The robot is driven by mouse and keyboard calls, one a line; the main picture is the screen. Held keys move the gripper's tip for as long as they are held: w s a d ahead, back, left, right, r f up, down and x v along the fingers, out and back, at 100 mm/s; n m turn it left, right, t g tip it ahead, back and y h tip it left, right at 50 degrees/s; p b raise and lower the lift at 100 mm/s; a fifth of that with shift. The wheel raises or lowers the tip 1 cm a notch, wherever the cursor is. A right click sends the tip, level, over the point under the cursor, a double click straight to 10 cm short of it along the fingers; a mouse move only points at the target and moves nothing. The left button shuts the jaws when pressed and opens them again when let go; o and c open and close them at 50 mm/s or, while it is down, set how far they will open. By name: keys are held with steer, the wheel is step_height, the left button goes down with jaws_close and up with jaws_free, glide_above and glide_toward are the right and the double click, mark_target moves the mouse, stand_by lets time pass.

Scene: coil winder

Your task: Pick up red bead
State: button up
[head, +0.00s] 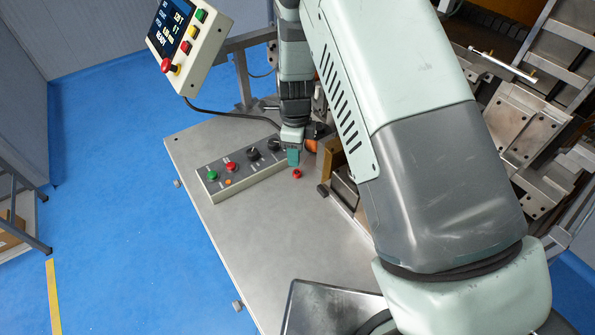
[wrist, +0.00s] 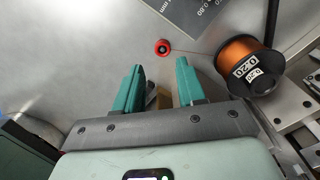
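The red bead (head: 297,174) lies on the grey metal table (head: 270,235), just right of the control box. In the wrist view the red bead (wrist: 162,47) shows as a red ring with a dark centre, beyond the fingertips. My gripper (head: 293,160) points down close to the bead in the head view. In the wrist view my gripper (wrist: 159,72) has its two teal fingers spread apart, with nothing held between them. The bead is apart from both fingers and lies in front of the gap.
A control box (head: 240,170) with buttons and knobs stands close to my gripper. A copper wire spool (wrist: 245,62) is right of the fingers in the wrist view. A display panel (head: 188,45) stands at upper left. The table's front left is clear.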

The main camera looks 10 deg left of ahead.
mark_target(297, 172)
steer(key=f, duration=0.7)
steer(key=shift+w+d+f, duration=0.15)
steer(key=shift+w+f, duration=0.05)
steer(key=shift+c, duration=0.5)
jaws_close()
